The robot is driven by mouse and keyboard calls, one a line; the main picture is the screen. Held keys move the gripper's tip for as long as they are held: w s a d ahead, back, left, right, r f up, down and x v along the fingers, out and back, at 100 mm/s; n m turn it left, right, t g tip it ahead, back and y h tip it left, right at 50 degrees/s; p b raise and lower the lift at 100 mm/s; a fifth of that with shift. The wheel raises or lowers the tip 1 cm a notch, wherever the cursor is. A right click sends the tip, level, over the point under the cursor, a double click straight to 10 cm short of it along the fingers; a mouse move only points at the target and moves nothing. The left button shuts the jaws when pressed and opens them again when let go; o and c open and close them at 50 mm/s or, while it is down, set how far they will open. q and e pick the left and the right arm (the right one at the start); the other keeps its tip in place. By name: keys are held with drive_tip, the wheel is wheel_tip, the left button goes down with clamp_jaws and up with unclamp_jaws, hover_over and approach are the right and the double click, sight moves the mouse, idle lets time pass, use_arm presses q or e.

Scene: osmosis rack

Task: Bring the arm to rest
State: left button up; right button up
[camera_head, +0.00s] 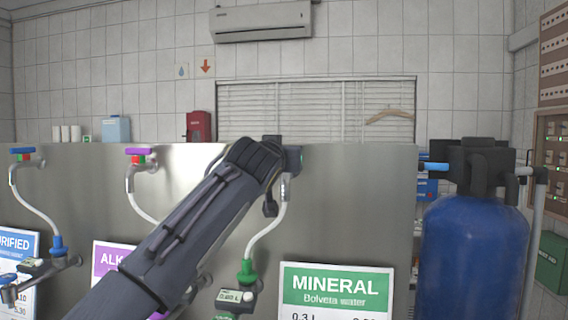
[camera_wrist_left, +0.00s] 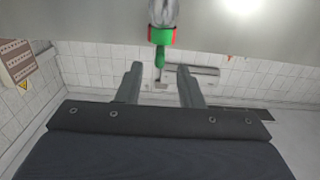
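My left arm reaches up from the bottom of the head view, and its gripper (camera_head: 290,160) is at the top of the mineral line, largely hidden behind my own wrist. In the left wrist view the two fingers (camera_wrist_left: 160,70) are apart with nothing held between them. A green valve handle with a red ring (camera_wrist_left: 160,37) is just beyond the fingertips, roughly centred on the gap. Contact cannot be told. The mineral line's white hose (camera_head: 268,228) runs down to a green fitting (camera_head: 246,272). My right gripper is in neither view.
A steel panel (camera_head: 350,200) carries the purified valve (camera_head: 24,152), the alkaline valve (camera_head: 138,153) and the mineral sign (camera_head: 335,292). A large blue tank (camera_head: 473,255) stands at the right. A red box (camera_head: 198,126) and a blue container (camera_head: 116,129) are behind the panel.

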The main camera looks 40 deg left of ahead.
use_arm(q)
drive_tip(key=shift+s+d, duration=0.15)
drive_tip(key=shift+s, duration=0.15)
idle(0.4)
drive_tip(key=s+d+f+m+g+h, duration=0.1)
drive_tip(key=s+d+f+g+h, duration=0.2)
drive_tip(key=s+d+f, duration=0.5)
drive_tip(key=s+d+f+m+g+h, duration=0.1)
drive_tip(key=s+d+f+g+h, duration=0.2)
drive_tip(key=s+f, duration=0.7)
drive_tip(key=s+d+f+m+g+h, duration=0.2)
drive_tip(key=d+f, duration=1)
drive_tip(key=f, duration=1.7)
drive_tip(key=s+g+h, duration=0.2)
drive_tip(key=s+h, duration=0.2)
drive_tip(key=s, duration=0.2)
drive_tip(key=shift+s+d, duration=0.3)
drive_tip(key=shift+s, duration=0.1)
